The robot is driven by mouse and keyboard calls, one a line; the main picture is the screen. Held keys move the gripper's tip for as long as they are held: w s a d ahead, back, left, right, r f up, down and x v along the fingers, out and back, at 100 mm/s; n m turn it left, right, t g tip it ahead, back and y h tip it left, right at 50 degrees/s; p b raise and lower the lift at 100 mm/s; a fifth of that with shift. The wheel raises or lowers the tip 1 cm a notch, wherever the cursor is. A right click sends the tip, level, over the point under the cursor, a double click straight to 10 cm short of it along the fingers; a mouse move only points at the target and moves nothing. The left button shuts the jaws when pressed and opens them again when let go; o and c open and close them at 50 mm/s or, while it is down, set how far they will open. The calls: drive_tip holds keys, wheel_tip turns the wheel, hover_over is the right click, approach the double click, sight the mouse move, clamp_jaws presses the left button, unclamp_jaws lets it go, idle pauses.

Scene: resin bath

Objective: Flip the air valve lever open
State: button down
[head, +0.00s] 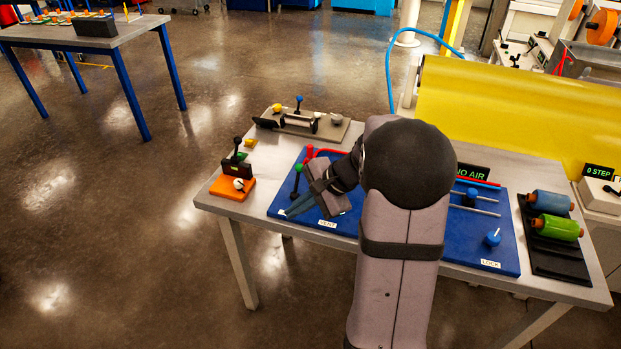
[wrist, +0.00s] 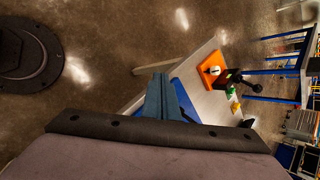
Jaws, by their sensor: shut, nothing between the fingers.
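The blue panel (head: 505,255) lies on the grey table, with a small sign reading VENT at its left front and one reading LOCK at its right front. A green-knobbed lever (head: 297,180) and a red handle or pipe (head: 318,152) stand at its left part; I cannot tell which is the air valve lever. A black display (head: 472,172) behind the panel reads NO AIR. My gripper (head: 292,211) is shut and empty, low over the panel's left front, in front of the green-knobbed lever. In the wrist view my gripper (wrist: 158,80) points past the table edge. My arm hides the panel's middle.
An orange block (head: 232,188) with a black lever stands left of the panel, and it also shows in the wrist view (wrist: 213,72). A grey plate (head: 340,132) with knobs lies behind. Blue and green spools (head: 557,228) stand at right.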

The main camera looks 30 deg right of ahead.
sight(298, 177)
drive_tip(key=w+d+m+t+b, duration=0.1)
drive_tip(key=w+d+m+t, duration=0.1)
drive_tip(key=d, duration=0.5)
drive_tip(key=w+d+r+m+t+b, duration=0.1)
drive_tip(key=w+d+m+t, duration=0.2)
drive_tip(key=w+d+m, duration=0.2)
drive_tip(key=d, duration=0.3)
drive_tip(key=shift+m+t+h, duration=0.3)
drive_tip(key=shift+h, duration=0.1)
drive_tip(key=shift+w, duration=0.15)
drive_tip(key=shift+p+x, duration=1.25)
drive_tip(key=shift+x, duration=3.7)
